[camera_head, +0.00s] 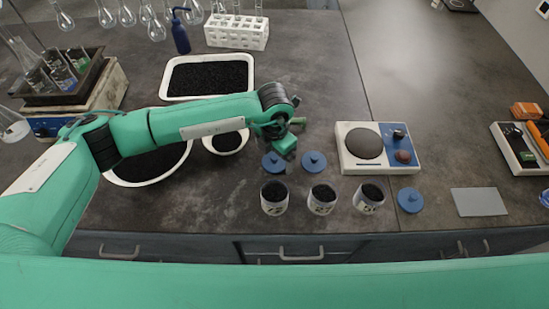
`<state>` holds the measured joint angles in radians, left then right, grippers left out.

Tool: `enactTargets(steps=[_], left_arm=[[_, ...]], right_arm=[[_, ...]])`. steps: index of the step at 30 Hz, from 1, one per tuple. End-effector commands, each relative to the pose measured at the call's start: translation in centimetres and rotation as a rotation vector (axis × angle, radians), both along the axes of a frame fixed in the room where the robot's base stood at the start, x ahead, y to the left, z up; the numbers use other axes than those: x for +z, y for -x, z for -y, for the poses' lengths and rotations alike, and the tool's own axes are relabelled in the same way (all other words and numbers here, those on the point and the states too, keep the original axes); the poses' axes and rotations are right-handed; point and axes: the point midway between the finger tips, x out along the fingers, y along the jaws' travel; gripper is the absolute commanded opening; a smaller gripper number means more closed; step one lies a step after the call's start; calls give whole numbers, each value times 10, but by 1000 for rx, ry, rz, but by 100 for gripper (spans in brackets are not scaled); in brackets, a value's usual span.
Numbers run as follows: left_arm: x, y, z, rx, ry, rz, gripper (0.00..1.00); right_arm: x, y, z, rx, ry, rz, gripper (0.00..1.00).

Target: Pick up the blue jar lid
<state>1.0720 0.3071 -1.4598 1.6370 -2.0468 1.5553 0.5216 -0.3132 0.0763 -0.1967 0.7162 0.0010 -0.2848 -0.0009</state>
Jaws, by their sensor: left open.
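Two blue jar lids lie on the dark counter, one at left (274,162) and one just right of it (314,161). A third blue lid (410,200) lies farther right, near the front edge. Three open jars of dark granules stand in a row: left (274,197), middle (322,199) and right (368,197). My left gripper (293,138) is open, above and behind the two left lids, apart from them. Its fingers are small and partly hidden by its own wrist. My right gripper is not in view.
A white device with a round grey plate (347,165) stands right of the lids. Bowls of dark granules (187,150) and a white tray (250,91) are behind my left arm. A flat grey plate (479,202) lies at right.

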Motion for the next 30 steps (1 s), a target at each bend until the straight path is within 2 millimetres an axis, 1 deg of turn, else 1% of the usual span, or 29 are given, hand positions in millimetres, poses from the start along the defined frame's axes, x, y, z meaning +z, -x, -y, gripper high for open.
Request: enactTargets(steps=[1,4,10,11,12,18,30], left_arm=[[-5,1,0,0,0,-3,91],[-11,1,0,0,1,-1,91],[-13,0,0,0,1,1,91],[-13,0,0,0,1,1,89],[-13,0,0,0,1,1,81],[-12,0,0,0,1,1,43],[-10,0,0,0,1,1,43]], right_arm=[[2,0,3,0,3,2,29],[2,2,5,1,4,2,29],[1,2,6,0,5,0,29],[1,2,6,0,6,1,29],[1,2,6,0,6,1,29],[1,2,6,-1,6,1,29],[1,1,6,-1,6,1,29]])
